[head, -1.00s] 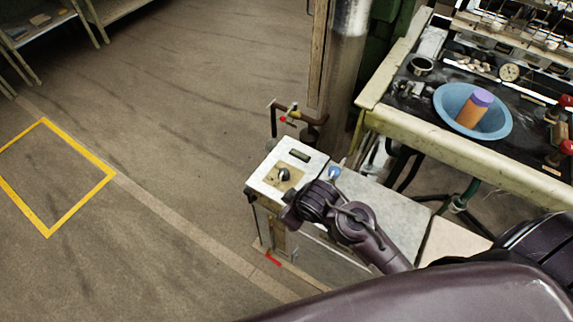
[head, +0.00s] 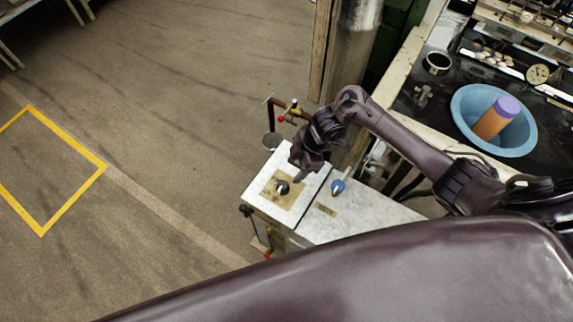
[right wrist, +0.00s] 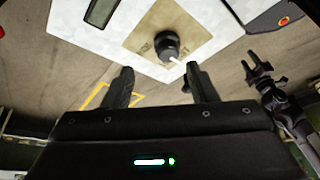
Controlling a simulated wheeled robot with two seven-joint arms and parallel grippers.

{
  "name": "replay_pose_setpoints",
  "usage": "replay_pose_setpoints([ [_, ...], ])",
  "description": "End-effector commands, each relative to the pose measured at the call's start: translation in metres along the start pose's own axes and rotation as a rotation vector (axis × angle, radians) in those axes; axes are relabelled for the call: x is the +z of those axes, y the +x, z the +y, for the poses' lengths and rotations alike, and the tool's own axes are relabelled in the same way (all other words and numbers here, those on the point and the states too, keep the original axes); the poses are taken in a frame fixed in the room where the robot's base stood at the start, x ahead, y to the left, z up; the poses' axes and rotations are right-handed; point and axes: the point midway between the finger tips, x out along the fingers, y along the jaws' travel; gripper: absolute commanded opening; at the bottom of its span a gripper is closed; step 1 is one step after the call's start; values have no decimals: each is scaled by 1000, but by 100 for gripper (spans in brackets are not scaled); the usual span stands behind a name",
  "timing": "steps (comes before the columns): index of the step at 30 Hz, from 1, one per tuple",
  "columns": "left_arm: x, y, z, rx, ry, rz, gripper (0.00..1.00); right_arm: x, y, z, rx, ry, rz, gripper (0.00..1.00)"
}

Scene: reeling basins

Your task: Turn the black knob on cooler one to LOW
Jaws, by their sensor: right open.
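The cooler's pale top panel (head: 262,203) has a black knob (head: 283,187) on a tan plate. In the right wrist view the black knob (right wrist: 167,44) has a white pointer toward the lower right; the plate's lettering is too small to read. My right gripper (head: 304,172) is over the panel close to the knob. In the right wrist view its two fingers (right wrist: 161,86) are apart and empty, with the knob beyond the gap; I see no contact. My left gripper (right wrist: 258,72) shows at the right of that view, its prongs apart and empty.
A blue knob (head: 338,187) stands on the adjoining pale top to the right. A pipe with a red-handled valve (head: 288,112) rises behind the cooler. A bench at the right carries a blue basin (head: 465,112) with an orange and purple cylinder. The floor at the left is open.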

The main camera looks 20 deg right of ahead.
Motion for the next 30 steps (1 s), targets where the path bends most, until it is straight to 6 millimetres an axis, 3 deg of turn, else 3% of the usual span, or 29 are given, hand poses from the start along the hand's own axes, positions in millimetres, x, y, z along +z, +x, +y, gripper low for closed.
replay_pose_setpoints([
  [2, 6, 0, -1, -1, 1, -7, 45, -2, 10, -2, -4, 0, 3, 52],
  [9, 73, -2, -5, -6, 7, -103, 45, -2, 50, -1, -1, 0, 1, 52],
  [11, 79, -1, -5, -5, 7, -111, 45, -2, 58, 0, 0, 1, 2, 52],
  [14, 70, 0, -5, -6, 7, -99, 45, -2, 68, 0, 0, 0, 2, 52],
  [18, 38, 3, -6, -7, 4, -51, 45, -2, 74, 0, 2, -1, 1, 52],
  [21, 24, 3, -4, -6, 0, -31, 45, -2, 74, 0, 2, -2, 1, 52],
  [25, 27, 3, -2, -3, -1, -35, 45, -2, 74, 0, 2, -2, 1, 52],
  [30, 42, 2, 0, 0, -1, -57, 45, -2, 74, 0, 2, -2, 1, 30],
])
